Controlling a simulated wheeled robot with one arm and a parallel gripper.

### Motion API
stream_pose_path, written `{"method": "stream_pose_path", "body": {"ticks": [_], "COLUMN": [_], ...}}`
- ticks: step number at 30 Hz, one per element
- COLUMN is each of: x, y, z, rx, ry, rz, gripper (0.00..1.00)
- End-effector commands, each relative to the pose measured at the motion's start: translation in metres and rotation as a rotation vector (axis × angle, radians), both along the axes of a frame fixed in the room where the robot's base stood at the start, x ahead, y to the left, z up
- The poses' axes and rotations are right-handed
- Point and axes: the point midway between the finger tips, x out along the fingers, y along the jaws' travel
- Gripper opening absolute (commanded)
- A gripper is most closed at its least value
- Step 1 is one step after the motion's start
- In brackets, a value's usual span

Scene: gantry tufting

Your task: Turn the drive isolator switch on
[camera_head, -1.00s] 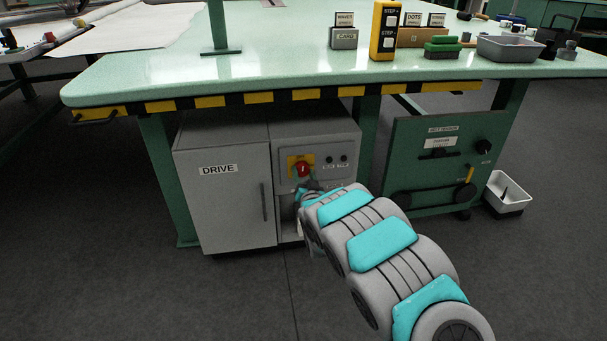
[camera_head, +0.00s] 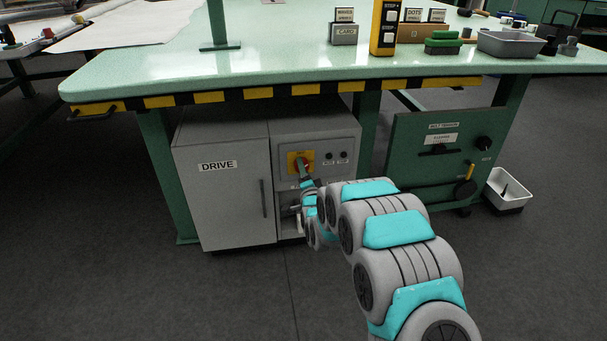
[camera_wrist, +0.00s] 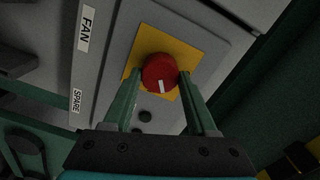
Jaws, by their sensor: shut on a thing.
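The drive isolator switch is a red round knob (camera_wrist: 160,72) on a yellow square plate (camera_wrist: 143,42), with a white mark on the knob's face. In the head view the yellow plate (camera_head: 293,158) sits on the front panel of the grey DRIVE cabinet (camera_head: 222,205), and the knob is mostly hidden by my gripper. My gripper (camera_wrist: 159,78) has its two green fingers on either side of the knob, shut on it. In the head view my gripper (camera_head: 303,172) reaches the panel from below right. The white mark points down and slightly right in the wrist view.
Labels FAN (camera_wrist: 86,28) and SPARE (camera_wrist: 76,100) show beside the switch panel. Two dark round buttons (camera_head: 336,156) sit right of the switch. The green bench top (camera_head: 280,62) overhangs the cabinet, and a green panel (camera_head: 410,150) stands to the right.

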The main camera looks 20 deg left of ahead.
Motion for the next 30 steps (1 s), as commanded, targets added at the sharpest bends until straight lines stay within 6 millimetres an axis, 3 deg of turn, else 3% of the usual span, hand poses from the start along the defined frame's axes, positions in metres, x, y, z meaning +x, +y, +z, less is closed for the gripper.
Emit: {"method": "stream_pose_path", "body": {"ticks": [15, 30], "x": [0.0001, 0.0002], "y": [-0.0006, -0.0009], "z": [-0.0058, -0.0038], "rx": [0.376, 0.521], "ry": [0.231, 0.323], "rz": [-0.001, -0.003], "gripper": [0.02, 0.02]}}
